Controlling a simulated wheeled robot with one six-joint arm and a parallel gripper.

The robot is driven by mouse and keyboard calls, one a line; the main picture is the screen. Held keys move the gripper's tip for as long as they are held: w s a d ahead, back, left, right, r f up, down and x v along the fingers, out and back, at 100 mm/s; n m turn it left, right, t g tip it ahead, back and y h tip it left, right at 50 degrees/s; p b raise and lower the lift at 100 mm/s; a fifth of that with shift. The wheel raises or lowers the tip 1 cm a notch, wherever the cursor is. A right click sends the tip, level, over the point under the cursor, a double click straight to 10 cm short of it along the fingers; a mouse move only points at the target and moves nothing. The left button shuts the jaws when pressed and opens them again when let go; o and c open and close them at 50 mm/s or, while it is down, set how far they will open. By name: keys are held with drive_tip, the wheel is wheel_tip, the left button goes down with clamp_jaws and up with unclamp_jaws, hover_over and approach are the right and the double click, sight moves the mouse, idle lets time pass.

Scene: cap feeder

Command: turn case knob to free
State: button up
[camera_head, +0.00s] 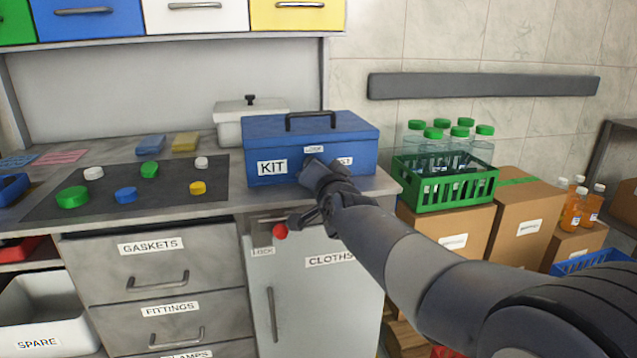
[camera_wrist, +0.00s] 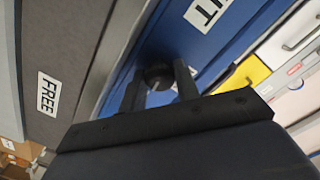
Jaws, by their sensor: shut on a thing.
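The blue case (camera_head: 262,140) marked KIT stands on the grey counter, its black handle up and a LOCK label (camera_head: 314,149) on its front. A second front label (camera_head: 343,160) is partly covered by my gripper. My gripper (camera_head: 312,172) reaches the case front. In the wrist view, my gripper (camera_wrist: 160,85) has its fingers around a dark round knob (camera_wrist: 157,72) on the blue front. The knob's pointing direction cannot be made out. The case (camera_wrist: 230,40) also shows in the wrist view. A FREE label (camera_wrist: 48,94) is on a grey surface apart from the blue front.
Below, a red-ended lever (camera_head: 280,231) sticks out by the CLOTHS door (camera_head: 330,300). A white lidded container (camera_head: 240,112) stands behind the case. A green bottle crate (camera_head: 440,190) stands on boxes to the right.

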drive_tip(key=shift+m+b, duration=0.5)
drive_tip(key=shift+m, duration=0.1)
drive_tip(key=o, duration=0.7)
drive_tip(key=p+v, duration=0.2)
drive_tip(key=v, duration=0.9)
drive_tip(key=shift+w, duration=0.1)
drive_tip(key=b+x, duration=0.2)
drive_tip(key=x, duration=0.9)
